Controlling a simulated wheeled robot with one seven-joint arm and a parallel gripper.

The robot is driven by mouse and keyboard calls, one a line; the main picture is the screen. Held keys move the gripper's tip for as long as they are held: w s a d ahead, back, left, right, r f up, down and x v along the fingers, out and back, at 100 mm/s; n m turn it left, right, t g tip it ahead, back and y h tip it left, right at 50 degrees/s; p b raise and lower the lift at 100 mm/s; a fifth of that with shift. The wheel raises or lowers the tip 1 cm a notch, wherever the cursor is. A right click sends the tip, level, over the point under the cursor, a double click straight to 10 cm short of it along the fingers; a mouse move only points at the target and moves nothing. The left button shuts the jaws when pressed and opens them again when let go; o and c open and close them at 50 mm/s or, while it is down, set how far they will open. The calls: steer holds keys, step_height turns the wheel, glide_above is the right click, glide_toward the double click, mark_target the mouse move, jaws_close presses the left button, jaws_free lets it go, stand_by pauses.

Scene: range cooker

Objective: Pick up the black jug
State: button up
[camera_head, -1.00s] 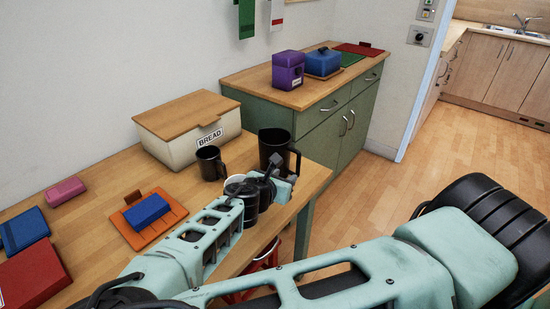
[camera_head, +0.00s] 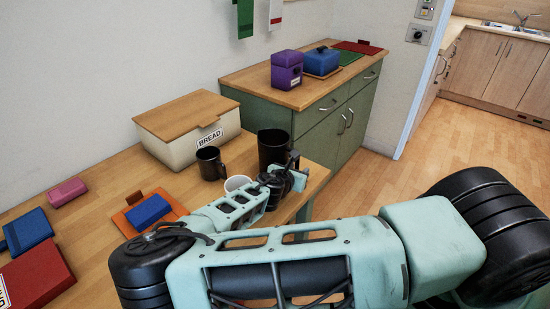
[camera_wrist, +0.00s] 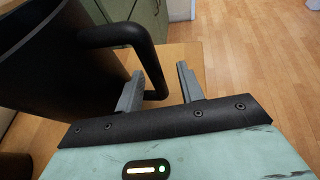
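The black jug (camera_head: 273,146) stands upright near the right end of the wooden table, its handle on the right side. In the wrist view the jug (camera_wrist: 45,70) fills the left, and its curved handle (camera_wrist: 138,38) reaches toward my fingers. My gripper (camera_wrist: 159,72) is open, one finger on each side of the handle's lower part in the picture. I cannot tell whether either finger touches it. In the head view my gripper (camera_head: 296,163) is at the jug's right front, and my wrist hides the jug's lower part.
A smaller black mug (camera_head: 211,163) stands left of the jug, and a white mug (camera_head: 236,184) stands in front, close to my forearm. The bread bin (camera_head: 190,130) is behind them. A green cabinet (camera_head: 345,120) stands beyond the table. Floor is open to the right.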

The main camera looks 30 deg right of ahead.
jaws_close()
steer(key=shift+r, duration=0.1)
step_height(320, 180, up, 10)
steer(key=shift+f, duration=0.1)
stand_by(0.4)
